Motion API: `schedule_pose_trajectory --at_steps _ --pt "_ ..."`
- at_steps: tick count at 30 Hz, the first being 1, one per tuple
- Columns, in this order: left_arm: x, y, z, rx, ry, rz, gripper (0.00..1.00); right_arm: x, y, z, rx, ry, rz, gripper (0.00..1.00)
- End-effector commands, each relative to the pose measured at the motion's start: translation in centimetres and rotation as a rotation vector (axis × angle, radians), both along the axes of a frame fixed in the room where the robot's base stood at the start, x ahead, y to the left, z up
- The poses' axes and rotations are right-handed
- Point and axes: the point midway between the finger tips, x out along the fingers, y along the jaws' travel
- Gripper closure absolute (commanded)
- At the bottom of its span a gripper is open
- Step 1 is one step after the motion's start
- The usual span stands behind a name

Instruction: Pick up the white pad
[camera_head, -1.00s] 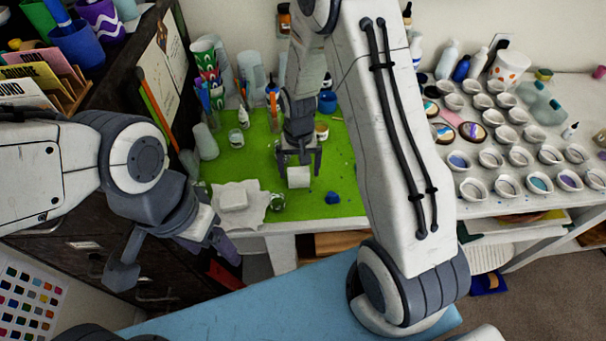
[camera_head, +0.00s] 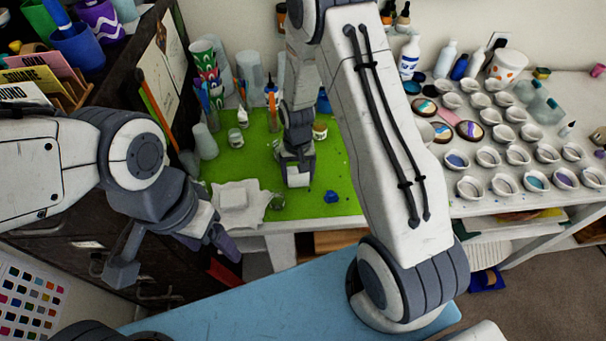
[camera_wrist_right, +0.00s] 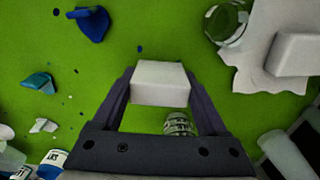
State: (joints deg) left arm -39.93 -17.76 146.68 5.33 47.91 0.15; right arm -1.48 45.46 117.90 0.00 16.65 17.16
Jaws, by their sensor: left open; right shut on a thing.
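A white pad (camera_head: 298,177) is between the fingers of my right gripper (camera_head: 296,165), over the green mat. In the right wrist view the white pad (camera_wrist_right: 160,83) sits between the two dark fingertips (camera_wrist_right: 160,85), which are shut on it. I cannot tell whether it touches the mat. A second white block (camera_head: 233,196) lies on a crumpled white sheet left of the right gripper; it also shows at the right edge of the right wrist view (camera_wrist_right: 295,54). My left gripper (camera_head: 178,262) is open and empty, left of the table and away from the mat.
The green mat (camera_head: 335,172) bears a glass jar (camera_head: 277,201), a blue piece (camera_head: 331,196) and several cups and bottles behind. Many small white cups (camera_head: 517,155) stand on the white table at right. A dark cabinet stands at left.

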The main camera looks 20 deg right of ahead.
Motion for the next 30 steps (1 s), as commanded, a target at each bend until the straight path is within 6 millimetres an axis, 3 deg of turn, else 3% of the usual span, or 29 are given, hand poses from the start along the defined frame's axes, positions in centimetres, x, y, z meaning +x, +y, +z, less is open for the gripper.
schedule_pose_trajectory --at_steps 7,12,21,30 --pt "0.0 0.0 -0.7 0.0 0.0 0.0 0.27 0.1 0.0 1.4 0.0 -0.004 0.0 0.84" --pt "0.0 0.0 -1.8 0.0 0.0 -0.001 0.27 0.1 -0.1 4.2 0.0 -0.008 -0.001 0.84" --pt "0.0 0.0 -3.6 0.0 0.0 -0.002 0.27 -5.2 -4.9 8.1 0.0 -0.005 -0.006 0.84" --pt "0.0 0.0 -4.2 0.0 0.0 -0.002 0.27 -8.2 -7.7 10.6 -0.001 -0.002 -0.002 0.84"
